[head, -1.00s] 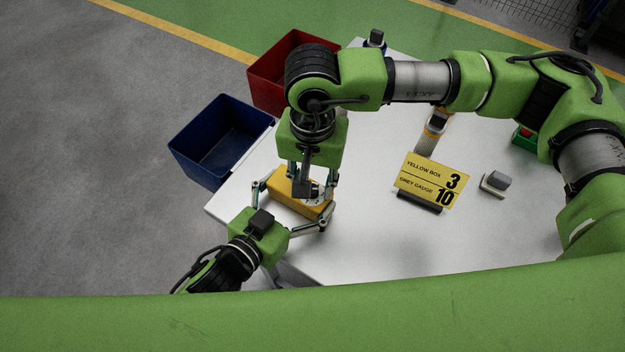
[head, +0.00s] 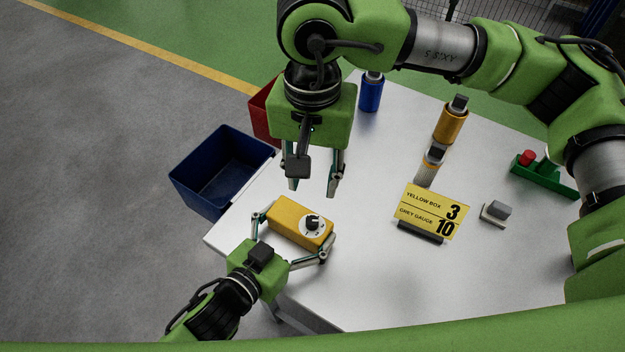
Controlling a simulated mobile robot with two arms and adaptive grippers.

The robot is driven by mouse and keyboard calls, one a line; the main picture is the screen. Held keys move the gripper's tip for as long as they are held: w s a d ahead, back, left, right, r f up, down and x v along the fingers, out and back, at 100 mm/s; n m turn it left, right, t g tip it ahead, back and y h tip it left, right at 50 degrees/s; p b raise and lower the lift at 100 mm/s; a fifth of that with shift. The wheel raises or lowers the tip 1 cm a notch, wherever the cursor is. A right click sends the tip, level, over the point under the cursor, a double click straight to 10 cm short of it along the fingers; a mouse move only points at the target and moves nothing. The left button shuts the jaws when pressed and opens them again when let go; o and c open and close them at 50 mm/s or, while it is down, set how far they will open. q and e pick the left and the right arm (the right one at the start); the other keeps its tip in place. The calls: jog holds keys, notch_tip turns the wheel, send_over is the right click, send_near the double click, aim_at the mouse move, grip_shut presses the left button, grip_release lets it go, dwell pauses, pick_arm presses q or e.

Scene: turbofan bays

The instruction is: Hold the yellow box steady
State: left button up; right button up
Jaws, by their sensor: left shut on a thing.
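The yellow box (head: 286,217) lies on the white table near its left front edge. A round white dial with a black knob (head: 312,223) sits on its top. My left gripper (head: 294,238) is shut on the yellow box, with one finger at its left end and one at its right end. My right gripper (head: 312,190) hangs above and behind the box, pointing down. Its fingers are apart with nothing between them. A yellow sign (head: 432,210) reads "YELLOW BOX 3" and "GREY GAUGE 10".
A blue bin (head: 222,170) and a partly hidden red bin (head: 262,112) stand beyond the table's left edge. Blue (head: 371,94), orange (head: 450,124) and pale (head: 428,170) cylinders, a grey switch block (head: 496,212) and a green rack (head: 545,178) stand on the table.

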pick_arm(q)
jog(key=o, duration=1.2)
jog(key=shift+s, duration=0.1)
